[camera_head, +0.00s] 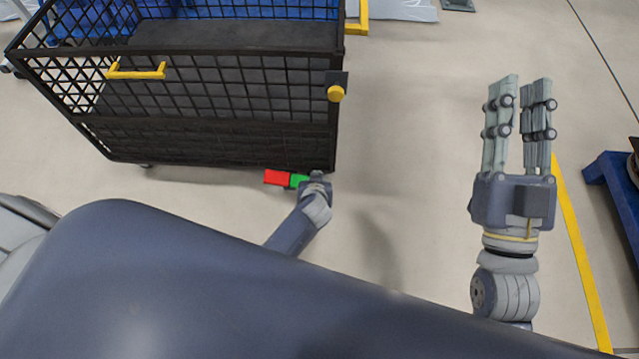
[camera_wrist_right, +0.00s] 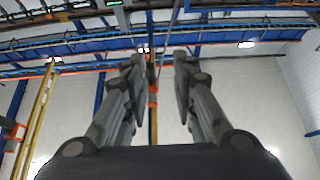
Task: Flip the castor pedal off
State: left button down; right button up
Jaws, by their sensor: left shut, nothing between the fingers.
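The castor pedal (camera_head: 277,178), with a red part on the left and a green part on the right, sticks out low at the front bottom edge of the black mesh cart (camera_head: 215,138), near its right corner. My left gripper (camera_head: 316,178) is down beside the green part, just right of it. It is shut and its fingers are mostly hidden; I cannot tell whether it touches the pedal. My right gripper (camera_head: 520,85) is open and empty over the floor on the right. Its spread fingers also show in the right wrist view (camera_wrist_right: 160,75).
The cart has a yellow handle (camera_head: 136,74) and a yellow knob (camera_head: 335,93) at its right corner post. Blue bins (camera_head: 265,8) stand behind. A blue frame (camera_head: 612,185) is at the right edge, beside a yellow floor line (camera_head: 577,245). The floor between cart and right gripper is clear.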

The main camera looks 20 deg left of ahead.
jog(key=shift+w+d+f+g+h, duration=0.2)
jog(key=shift+f+g, duration=0.3)
jog(key=shift+f, duration=0.25)
jog(key=shift+w+d+f+g+h, duration=0.15)
jog(key=shift+f+g, duration=0.35)
jog(key=shift+f, duration=0.25)
